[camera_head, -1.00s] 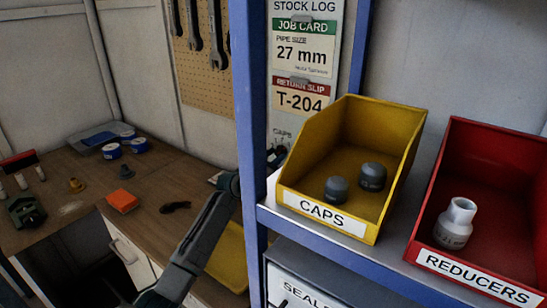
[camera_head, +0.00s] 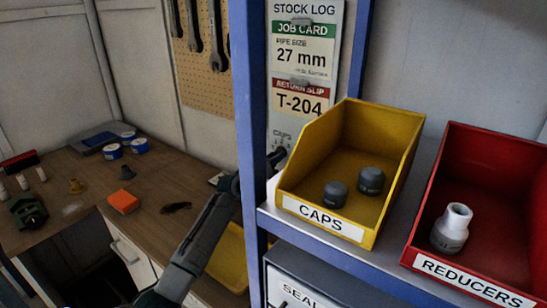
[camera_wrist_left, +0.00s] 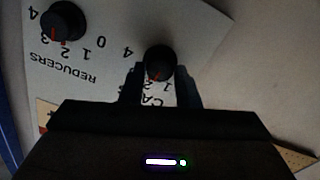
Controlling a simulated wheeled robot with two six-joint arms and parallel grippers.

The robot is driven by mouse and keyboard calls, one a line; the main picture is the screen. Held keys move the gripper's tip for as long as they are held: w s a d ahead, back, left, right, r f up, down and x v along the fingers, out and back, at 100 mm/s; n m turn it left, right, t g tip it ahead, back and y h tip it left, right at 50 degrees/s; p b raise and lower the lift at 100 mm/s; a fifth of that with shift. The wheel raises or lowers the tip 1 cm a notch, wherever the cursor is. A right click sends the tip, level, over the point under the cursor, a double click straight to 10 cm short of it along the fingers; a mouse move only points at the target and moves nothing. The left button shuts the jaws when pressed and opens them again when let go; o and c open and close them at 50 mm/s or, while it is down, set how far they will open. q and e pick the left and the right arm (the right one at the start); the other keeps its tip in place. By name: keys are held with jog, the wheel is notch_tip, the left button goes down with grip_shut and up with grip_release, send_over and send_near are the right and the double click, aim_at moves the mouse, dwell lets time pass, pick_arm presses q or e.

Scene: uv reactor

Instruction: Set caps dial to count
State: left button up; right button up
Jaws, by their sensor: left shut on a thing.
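The yellow CAPS bin (camera_head: 378,228) on the shelf holds two grey caps, one in front (camera_head: 335,194) and one behind (camera_head: 371,181). The caps dial (camera_wrist_left: 160,62) is a black knob with a red mark on a white panel. My left gripper (camera_wrist_left: 160,78) is shut on this knob, one finger on each side. The red mark points down in the wrist view, toward the 2 and 1; the fingers hide part of the scale. In the head view my left gripper (camera_head: 277,157) reaches the panel behind the blue post, partly hidden. My right gripper is not in view.
The reducers dial (camera_wrist_left: 63,20) sits close beside the caps dial. The red REDUCERS bin (camera_head: 474,268) holds a grey-white fitting (camera_head: 451,228). A blue post (camera_head: 248,130) stands close to my left arm. A job card (camera_head: 303,48) hangs above the dials.

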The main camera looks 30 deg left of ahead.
pick_arm(q)
jog(key=shift+f+n, duration=0.1)
jog(key=shift+n, duration=0.5)
jog(key=o, duration=1)
jog(key=shift+s, duration=0.1)
jog(key=s, duration=0.3)
jog(key=s+a+b, duration=0.1)
jog(key=s, duration=0.6)
jog(key=shift+s+a, duration=0.3)
